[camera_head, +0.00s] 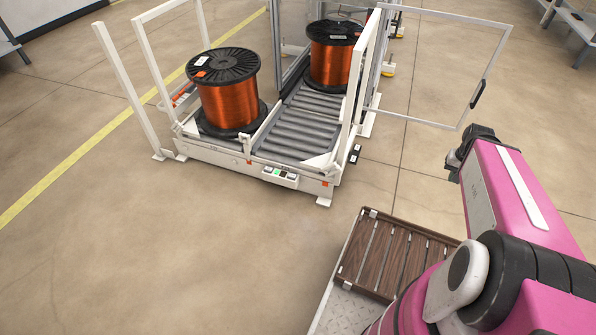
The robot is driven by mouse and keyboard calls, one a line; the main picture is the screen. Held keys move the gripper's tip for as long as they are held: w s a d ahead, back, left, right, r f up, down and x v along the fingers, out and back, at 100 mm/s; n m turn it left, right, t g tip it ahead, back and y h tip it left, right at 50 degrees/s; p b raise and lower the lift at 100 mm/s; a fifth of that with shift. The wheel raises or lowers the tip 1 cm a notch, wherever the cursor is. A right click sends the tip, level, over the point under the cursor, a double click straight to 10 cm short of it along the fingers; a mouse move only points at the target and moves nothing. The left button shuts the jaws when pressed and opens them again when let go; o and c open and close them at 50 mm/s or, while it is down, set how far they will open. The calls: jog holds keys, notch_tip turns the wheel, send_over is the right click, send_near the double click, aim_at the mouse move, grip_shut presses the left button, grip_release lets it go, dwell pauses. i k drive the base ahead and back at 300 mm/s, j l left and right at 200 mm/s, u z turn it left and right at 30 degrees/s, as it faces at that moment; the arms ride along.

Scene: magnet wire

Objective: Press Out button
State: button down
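A small control panel (280,177) is fixed to the front edge of the roller conveyor station. It carries a green button (277,171) near its left part, a dark button beside it and pale marks. The labels are too small to read, so I cannot tell which one is the Out button. My pink arm extends up the right side of the picture. Its dark far end (472,146) is right of the station, well apart from the panel. No fingers can be made out there, and I cannot tell whether my gripper is open or shut.
Two copper wire spools, one at the left (229,95) and one at the back (332,58), stand at the station with rollers (300,123). White posts and an open gate (440,120) flank it. A slatted wooden rack (395,258) is near me. Floor before the panel is clear.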

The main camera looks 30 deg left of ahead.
aim_at(292, 176)
jog(key=k+j+z, duration=0.1)
jog(key=k+j, duration=0.15)
jog(key=j, duration=0.25)
jog(key=k+j+z, duration=0.1)
jog(key=k+j, duration=0.2)
jog(key=j, duration=0.15)
jog(key=k+j+z, duration=0.1)
jog(key=k+j, duration=0.2)
jog(key=j, duration=0.15)
